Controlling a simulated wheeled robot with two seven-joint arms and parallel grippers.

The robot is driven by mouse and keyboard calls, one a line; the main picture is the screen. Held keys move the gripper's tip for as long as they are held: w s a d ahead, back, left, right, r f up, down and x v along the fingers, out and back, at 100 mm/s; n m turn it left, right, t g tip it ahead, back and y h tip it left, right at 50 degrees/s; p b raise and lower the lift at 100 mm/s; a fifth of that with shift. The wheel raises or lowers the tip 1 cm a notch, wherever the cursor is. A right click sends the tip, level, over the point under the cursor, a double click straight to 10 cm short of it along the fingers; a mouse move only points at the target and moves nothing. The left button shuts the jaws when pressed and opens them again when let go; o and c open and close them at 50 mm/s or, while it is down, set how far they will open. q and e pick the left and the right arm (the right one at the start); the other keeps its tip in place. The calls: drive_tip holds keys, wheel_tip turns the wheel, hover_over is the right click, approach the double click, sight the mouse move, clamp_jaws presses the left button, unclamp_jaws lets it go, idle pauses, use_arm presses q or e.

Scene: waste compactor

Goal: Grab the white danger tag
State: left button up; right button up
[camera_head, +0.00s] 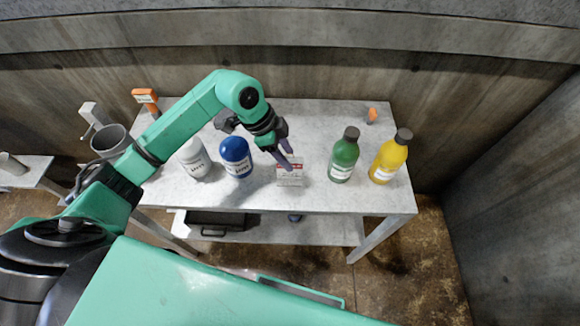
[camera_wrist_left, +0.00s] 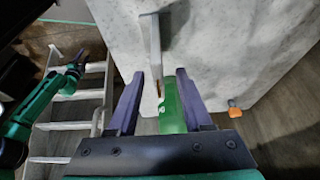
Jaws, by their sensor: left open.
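The white danger tag (camera_head: 290,175) is a small upright plate with a red band, near the front edge of the table. In the left wrist view it shows nearly edge-on as a thin grey plate (camera_wrist_left: 154,45). My left gripper (camera_head: 288,158) is open and empty, just above and behind the tag's top edge in the head view. In the left wrist view its two fingers (camera_wrist_left: 160,76) stand either side of the plate's near end; I cannot tell whether they touch it. My right gripper (camera_wrist_left: 76,66) shows small at the left of the wrist view, its jaws unclear.
A green bottle (camera_head: 344,158) and a yellow bottle (camera_head: 389,160) stand right of the tag. A blue bottle (camera_head: 236,158) and a white bottle (camera_head: 194,160) stand left. A small orange object (camera_head: 371,115) is at the back. The table (camera_head: 310,118) is clear behind the tag.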

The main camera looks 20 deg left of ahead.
use_arm(q)
drive_tip(key=p, duration=0.1)
hover_over(294, 178)
drive_tip(key=f, duration=0.4)
drive_tip(key=shift+w+a+f, duration=0.1)
drive_tip(key=shift+w+a, duration=0.1)
drive_tip(key=shift+w, duration=0.05)
drive_tip(key=shift+d+f, duration=0.1)
drive_tip(key=shift+f, duration=0.15)
clamp_jaws()
use_arm(e)
drive_tip(key=shift+w+a+r, duration=0.1)
drive_tip(key=shift+w+r, duration=0.7)
drive_tip(key=shift+w, duration=0.1)
